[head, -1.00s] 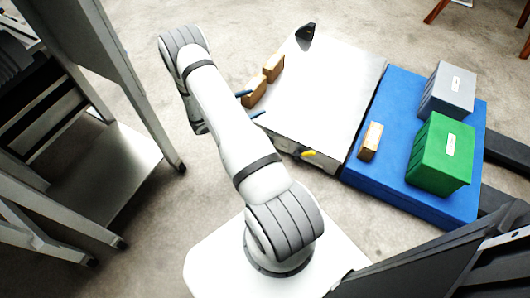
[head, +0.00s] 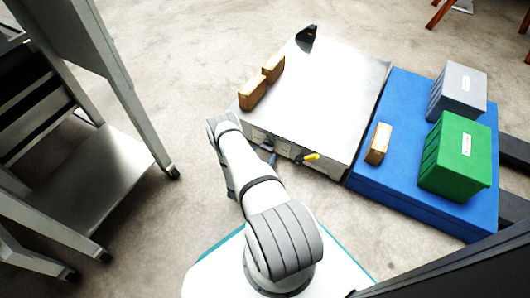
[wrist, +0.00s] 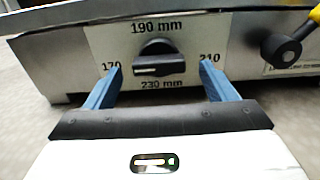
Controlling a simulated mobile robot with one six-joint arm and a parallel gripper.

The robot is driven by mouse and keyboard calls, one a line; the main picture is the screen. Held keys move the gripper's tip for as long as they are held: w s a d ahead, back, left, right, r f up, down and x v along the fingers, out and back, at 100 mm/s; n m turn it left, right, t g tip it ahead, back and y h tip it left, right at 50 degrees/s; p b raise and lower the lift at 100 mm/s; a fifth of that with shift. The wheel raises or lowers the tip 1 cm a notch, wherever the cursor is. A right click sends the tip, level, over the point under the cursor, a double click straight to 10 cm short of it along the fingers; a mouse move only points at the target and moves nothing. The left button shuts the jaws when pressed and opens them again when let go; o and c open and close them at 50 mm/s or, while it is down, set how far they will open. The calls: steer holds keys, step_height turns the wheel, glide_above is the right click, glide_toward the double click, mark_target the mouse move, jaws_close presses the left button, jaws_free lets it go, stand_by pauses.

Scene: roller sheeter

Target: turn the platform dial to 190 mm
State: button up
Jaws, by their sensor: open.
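The platform dial (wrist: 160,60) is a black knob on a pale plate on the front face of the metal platform (head: 320,85). In the wrist view its grip bar lies about level, with a white mark on the left half toward 170 mm. The plate reads 190 mm above, 210 to the right and 230 mm below. My gripper (wrist: 161,67) is open, with its blue fingers apart to the left and right of the knob and nothing held. In the head view one blue fingertip shows by the front face; my arm hides much of the gripper.
A yellow-handled lever (wrist: 287,46) sticks out right of the dial. Wooden blocks (head: 252,92) lie on the platform's left edge. A blue platform (head: 400,195) at right bears a green crate (head: 455,158), a grey crate (head: 460,90) and a wooden block (head: 378,143). A metal rack (head: 85,170) stands left.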

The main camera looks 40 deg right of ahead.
mark_target(266, 150)
steer(key=shift+b+x, duration=0.4)
steer(key=shift+x, duration=1.3)
steer(key=c, duration=0.9)
steer(key=shift+a, duration=0.2)
steer(key=shift+c, duration=0.4)
steer(key=shift+s+d, duration=0.1)
steer(key=shift+d, duration=0.1)
